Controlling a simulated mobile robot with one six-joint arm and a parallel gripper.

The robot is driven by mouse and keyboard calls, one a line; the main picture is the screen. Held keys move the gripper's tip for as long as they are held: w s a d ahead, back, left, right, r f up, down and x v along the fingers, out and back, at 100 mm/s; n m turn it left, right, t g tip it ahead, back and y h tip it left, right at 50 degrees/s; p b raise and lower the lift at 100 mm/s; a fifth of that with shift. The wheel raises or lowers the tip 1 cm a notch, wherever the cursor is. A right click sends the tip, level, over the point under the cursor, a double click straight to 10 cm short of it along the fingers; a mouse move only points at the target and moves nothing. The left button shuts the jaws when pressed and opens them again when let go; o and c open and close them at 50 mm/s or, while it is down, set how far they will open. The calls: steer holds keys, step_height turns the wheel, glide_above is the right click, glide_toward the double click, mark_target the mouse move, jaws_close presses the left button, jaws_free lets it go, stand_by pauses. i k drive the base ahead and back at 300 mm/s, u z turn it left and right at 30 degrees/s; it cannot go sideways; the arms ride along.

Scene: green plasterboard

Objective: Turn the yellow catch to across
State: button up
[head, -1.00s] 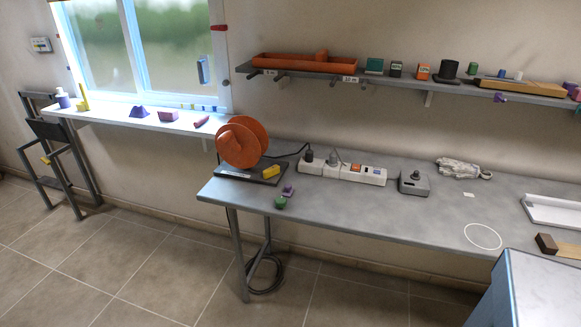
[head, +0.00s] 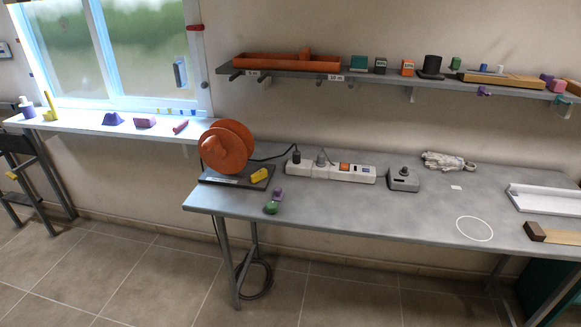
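Several small yellow parts show in the head view, and I cannot tell for sure which is the catch. One yellow block-like piece (head: 260,175) is on the dark base of the orange reel (head: 226,148), at the reel's right side on the grey table. Another small yellow piece (head: 12,176) is on the dark folding frame at the far left. A yellow upright piece (head: 49,106) stands on the window sill. Their exact turn is too small to read. My gripper is not in view.
The grey table (head: 350,215) also bears a power strip (head: 330,170), a grey box with a knob (head: 403,180), a glove (head: 448,161), and purple and green pieces (head: 271,207) near the front edge. A shelf (head: 400,78) runs above. Its middle front is clear.

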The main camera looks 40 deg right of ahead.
mark_target(263, 173)
steer(key=z, duration=0.9)
steer(key=k, duration=1)
steer(key=i, duration=0.9)
